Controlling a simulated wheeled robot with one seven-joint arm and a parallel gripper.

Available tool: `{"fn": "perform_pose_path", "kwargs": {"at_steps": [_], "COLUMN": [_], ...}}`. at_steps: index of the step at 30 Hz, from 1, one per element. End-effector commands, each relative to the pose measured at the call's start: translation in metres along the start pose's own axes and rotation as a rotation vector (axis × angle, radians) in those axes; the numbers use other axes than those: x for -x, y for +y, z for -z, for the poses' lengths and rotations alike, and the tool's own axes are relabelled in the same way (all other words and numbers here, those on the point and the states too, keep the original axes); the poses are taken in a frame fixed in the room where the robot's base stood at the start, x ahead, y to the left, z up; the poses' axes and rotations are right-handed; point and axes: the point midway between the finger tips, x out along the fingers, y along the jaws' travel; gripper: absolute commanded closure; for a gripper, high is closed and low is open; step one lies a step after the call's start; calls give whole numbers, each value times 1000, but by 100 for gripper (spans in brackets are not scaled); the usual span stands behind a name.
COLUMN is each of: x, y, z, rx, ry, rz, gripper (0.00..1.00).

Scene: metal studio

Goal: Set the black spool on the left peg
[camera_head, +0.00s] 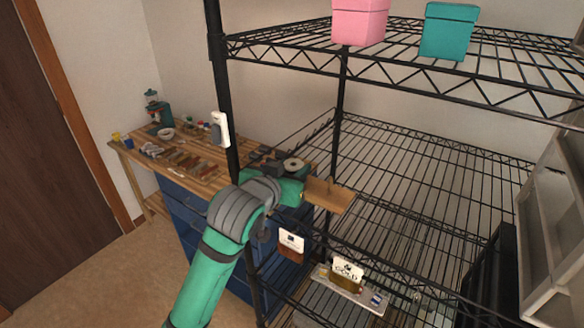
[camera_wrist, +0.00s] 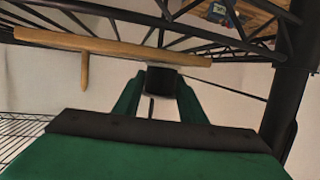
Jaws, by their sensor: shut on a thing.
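My green gripper (camera_head: 292,174) is shut on the black spool (camera_head: 293,164), whose pale round end with a dark centre faces up in the head view. In the wrist view, the dark spool (camera_wrist: 160,78) sits between my two green fingers (camera_wrist: 158,98). A wooden board (camera_head: 332,198) is just right of the spool in the head view. In the wrist view the board (camera_wrist: 115,45) spans behind the spool, and one peg (camera_wrist: 85,70) stands out from it, left of the spool. A second peg is not visible; I cannot tell whether the spool hides it.
The black wire rack has a near post (camera_head: 222,90) close to my arm. A pink box (camera_head: 359,22) and a teal box (camera_head: 448,30) stand on its upper shelf. Tagged items hang below the board. A wooden workbench (camera_head: 190,150) with tools stands behind at left.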

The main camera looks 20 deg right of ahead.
Motion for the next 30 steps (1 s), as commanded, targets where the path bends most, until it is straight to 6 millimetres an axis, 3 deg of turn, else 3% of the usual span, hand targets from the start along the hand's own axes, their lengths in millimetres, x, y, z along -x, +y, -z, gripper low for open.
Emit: {"fn": "perform_pose_path", "kwargs": {"at_steps": [5,6,7,17,30], "x": [-1,-1,-1,1,30], "y": [0,0,0,0,-1], "z": [-3,-3,-3,-3,-3], "rx": [0,0,-1,0,0], "ry": [0,0,0,0,1], "rz": [0,0,0,0,1], "gripper": [84,58,55,55,55]}}
